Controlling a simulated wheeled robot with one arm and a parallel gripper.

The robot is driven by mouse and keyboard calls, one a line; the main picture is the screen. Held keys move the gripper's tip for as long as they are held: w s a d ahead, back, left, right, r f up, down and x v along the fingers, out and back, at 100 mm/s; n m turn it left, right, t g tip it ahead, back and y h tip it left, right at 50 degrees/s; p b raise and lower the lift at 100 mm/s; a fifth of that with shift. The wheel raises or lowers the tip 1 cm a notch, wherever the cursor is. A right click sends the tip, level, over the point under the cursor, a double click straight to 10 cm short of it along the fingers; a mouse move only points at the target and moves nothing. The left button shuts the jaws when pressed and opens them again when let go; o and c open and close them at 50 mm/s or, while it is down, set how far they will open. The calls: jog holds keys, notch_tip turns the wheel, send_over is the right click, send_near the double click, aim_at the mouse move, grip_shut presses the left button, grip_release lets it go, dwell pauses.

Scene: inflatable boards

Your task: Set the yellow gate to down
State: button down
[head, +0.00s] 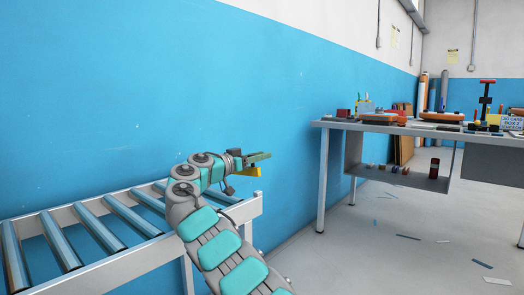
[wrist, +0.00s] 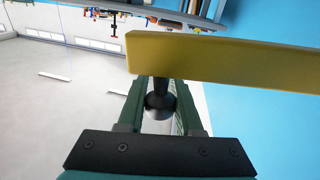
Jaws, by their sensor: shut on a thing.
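The yellow gate (wrist: 225,62) is a flat bar crossing the wrist view from the middle to the right edge, nearly level there. In the head view a small yellow piece of it (head: 249,171) shows just under my gripper (head: 259,157), by the conveyor's end. In the wrist view my gripper's green fingers (wrist: 163,95) stand on both sides of a black round-ended handle (wrist: 160,101) and are shut on it. The bar hides part of the fingers and the handle's upper part. The gate's pivot cannot be made out.
A roller conveyor (head: 105,222) runs along the blue wall at the left, below my arm. A grey workbench (head: 340,125) with tools and orange-edged items stands at the right. The floor between is open, with a few scattered strips (head: 408,237).

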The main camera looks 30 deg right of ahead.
jog(key=shift+f, duration=0.25)
dwell(0.3)
jog(key=c, duration=0.6)
grip_release()
jog(key=v, duration=0.7)
jog(key=shift+s+a, duration=0.1)
jog(key=shift+a, duration=0.25)
